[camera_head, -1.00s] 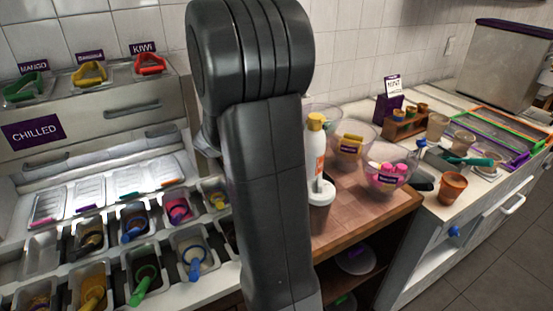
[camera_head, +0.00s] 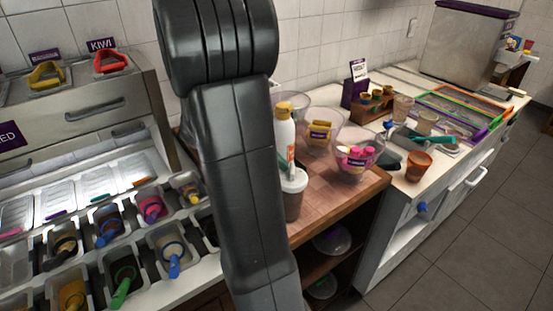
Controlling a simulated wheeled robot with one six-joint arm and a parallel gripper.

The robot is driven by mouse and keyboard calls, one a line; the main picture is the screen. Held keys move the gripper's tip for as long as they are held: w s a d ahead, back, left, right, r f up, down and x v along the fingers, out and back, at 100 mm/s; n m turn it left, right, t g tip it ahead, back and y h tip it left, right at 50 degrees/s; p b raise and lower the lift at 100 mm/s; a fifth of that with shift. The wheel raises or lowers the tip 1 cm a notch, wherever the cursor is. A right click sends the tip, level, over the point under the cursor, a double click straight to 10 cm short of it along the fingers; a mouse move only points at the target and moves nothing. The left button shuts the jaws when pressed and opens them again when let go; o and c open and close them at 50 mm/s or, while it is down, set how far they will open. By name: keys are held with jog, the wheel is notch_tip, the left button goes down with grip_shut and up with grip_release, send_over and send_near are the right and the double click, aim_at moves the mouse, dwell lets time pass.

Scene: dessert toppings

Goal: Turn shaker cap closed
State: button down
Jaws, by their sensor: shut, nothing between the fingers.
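A brown container with a white lid (camera_head: 293,181) stands upright near the front left of the wooden counter. It looks like the shaker, but its cap's position is too small to read. A white bottle with a yellow cap (camera_head: 285,132) stands upright just behind it. My dark arm crosses the picture just left of both. My gripper is not in view.
Clear bowls with a yellow packet (camera_head: 319,131) and pink items (camera_head: 357,160) stand to the right on the wooden counter (camera_head: 322,205). A brown cup (camera_head: 418,166) stands on the white counter. Topping bins with coloured scoops (camera_head: 122,286) fill the left. Floor is clear at right.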

jog(key=shift+w+d+r+m+g+p, duration=0.2)
jog(key=shift+d+m+g+p, duration=0.1)
jog(key=shift+m+g+p, duration=0.4)
jog(key=shift+w+d+m+g+y+p, duration=0.15)
jog(key=shift+m+g+p, duration=0.15)
jog(key=shift+m+p, duration=0.25)
jog(key=shift+w+d+m+g+y+p, duration=0.15)
jog(key=shift+m+g+p, duration=0.15)
jog(key=shift+m+p, duration=0.2)
jog(key=shift+f+m+g+p, duration=0.1)
jog(key=shift+m+g+p, duration=0.3)
jog(key=shift+m+p, duration=0.05)
jog(key=shift+d, duration=0.1)
jog(key=shift+w+d+f, duration=0.1)
dwell(0.4)
